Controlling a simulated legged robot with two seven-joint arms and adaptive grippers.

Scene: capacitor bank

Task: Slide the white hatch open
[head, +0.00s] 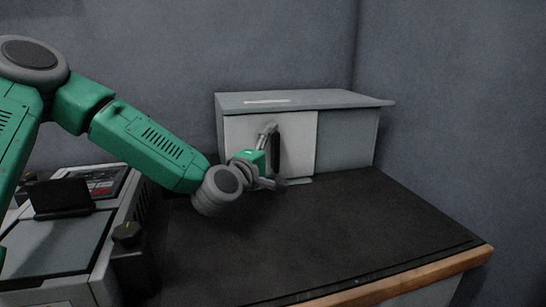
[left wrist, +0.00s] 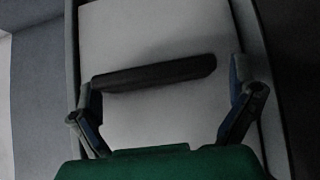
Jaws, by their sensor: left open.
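The white hatch (head: 300,140) is a flat panel on the left part of the front of a grey cabinet (head: 347,138). A dark bar handle (head: 276,153) stands upright on it. My left gripper (head: 272,155) is in front of the hatch at the handle and covers part of it. In the left wrist view the hatch (left wrist: 160,40) fills the middle, and the dark handle (left wrist: 155,73) lies crosswise between the two fingers of my left gripper (left wrist: 165,95). The fingers are open, one near each end of the handle. I cannot tell whether they touch it. My right gripper is out of view.
The cabinet stands at the back of a black worktop (head: 310,235) with a wooden front edge (head: 400,283). A grey device (head: 65,250) with a dark knob (head: 127,234) stands at the left. Grey walls close the back and right. The worktop's middle is clear.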

